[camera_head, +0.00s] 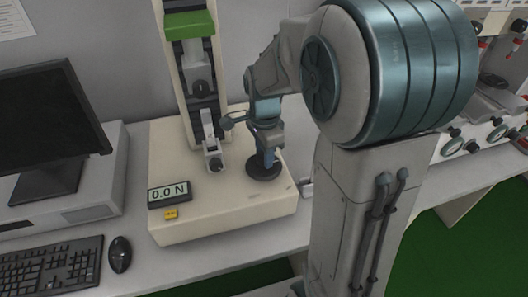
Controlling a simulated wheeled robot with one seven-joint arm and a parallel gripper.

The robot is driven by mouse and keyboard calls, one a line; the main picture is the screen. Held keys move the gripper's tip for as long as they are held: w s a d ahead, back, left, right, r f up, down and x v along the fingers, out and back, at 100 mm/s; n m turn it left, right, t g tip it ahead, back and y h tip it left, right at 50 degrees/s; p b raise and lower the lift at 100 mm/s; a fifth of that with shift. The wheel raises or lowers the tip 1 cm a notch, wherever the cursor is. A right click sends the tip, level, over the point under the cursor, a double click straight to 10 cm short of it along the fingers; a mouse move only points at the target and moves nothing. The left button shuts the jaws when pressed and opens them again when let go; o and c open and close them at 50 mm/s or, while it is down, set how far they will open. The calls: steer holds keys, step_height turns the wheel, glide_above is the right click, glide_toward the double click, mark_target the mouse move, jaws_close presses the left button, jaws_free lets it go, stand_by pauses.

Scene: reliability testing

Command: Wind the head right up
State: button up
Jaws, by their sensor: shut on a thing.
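The test stand has an upright column (170,75) with a green block (189,25) near its top. The grey head (199,73) sits on the column below the green block, with a gap between them. A lower grip (213,157) stands beneath it, close to the base. A dark round crank wheel (263,171) lies on the base (225,208) to the right of the column. My gripper (266,150) points down over the wheel and is shut on its upright handle. The fingertips and handle are small and partly hidden, so the exact hold is unclear.
A display (169,194) on the base reads 0.0 N, with a yellow button (171,214) below it. A monitor (50,125), keyboard (50,268) and mouse (119,254) are at left. Other bench equipment (490,125) stands at right. My arm hides the bench between.

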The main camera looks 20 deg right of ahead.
steer(key=o, duration=1)
step_height(320, 180, up, 14)
steer(key=shift+p, duration=0.4)
steer(key=shift+f, duration=0.1)
steer(key=s+f+n+t+p, duration=0.1)
steer(key=s+f+n, duration=0.5)
steer(key=s+n, duration=0.8)
steer(key=shift+a+n+t, duration=0.2)
steer(key=shift+n+t, duration=0.7)
